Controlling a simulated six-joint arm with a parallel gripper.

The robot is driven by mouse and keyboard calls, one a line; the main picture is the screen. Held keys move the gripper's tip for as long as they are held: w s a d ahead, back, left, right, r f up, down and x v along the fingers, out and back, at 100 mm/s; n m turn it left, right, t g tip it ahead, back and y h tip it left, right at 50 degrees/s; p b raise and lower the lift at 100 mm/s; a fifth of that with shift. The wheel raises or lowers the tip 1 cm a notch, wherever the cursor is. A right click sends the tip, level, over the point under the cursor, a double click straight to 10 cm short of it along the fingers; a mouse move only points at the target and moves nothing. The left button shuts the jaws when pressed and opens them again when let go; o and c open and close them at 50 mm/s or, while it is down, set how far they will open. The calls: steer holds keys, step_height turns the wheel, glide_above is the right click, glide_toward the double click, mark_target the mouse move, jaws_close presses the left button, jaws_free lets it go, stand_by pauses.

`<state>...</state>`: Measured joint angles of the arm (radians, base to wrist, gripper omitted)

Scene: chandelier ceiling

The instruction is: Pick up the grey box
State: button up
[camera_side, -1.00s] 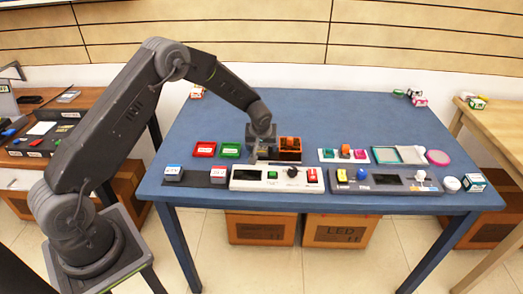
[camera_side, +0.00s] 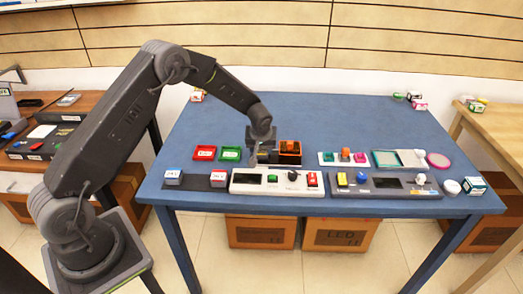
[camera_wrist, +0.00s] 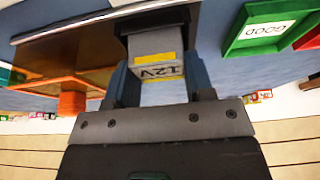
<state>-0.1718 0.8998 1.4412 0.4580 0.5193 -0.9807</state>
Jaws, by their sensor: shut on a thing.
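The grey box (camera_wrist: 156,47) shows in the wrist view between my fingers, with a yellow strip and a "12V" label on it. My gripper (camera_wrist: 160,78) is shut on it, one finger on each side. A dark opening shows just behind the box's far end. In the side view my gripper (camera_side: 258,158) points down low over the blue table, just left of the orange-and-black holder. The box is mostly hidden by the fingers there, and I cannot tell whether it is clear of its support.
The orange-and-black holder (camera_side: 289,153) stands close on the right. Green (camera_side: 230,154) and red (camera_side: 204,153) trays lie to the left. A white panel (camera_side: 247,187) with knobs is in front, and a grey panel (camera_side: 383,188) is right of it.

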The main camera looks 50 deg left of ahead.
step_height(320, 180, up, 4)
steer(key=shift+f, duration=0.15)
steer(key=s+a+r, duration=0.6)
steer(key=s+a, duration=0.1)
steer(key=a, duration=0.1)
steer(key=shift+a+f, duration=0.15)
steer(key=shift+f, duration=1.7)
steer(key=shift+a+f, duration=0.1)
steer(key=shift+f, duration=1.75)
steer(key=shift+f, duration=0.2)
steer(key=shift+f, duration=0.35)
steer(key=shift+f, duration=0.55)
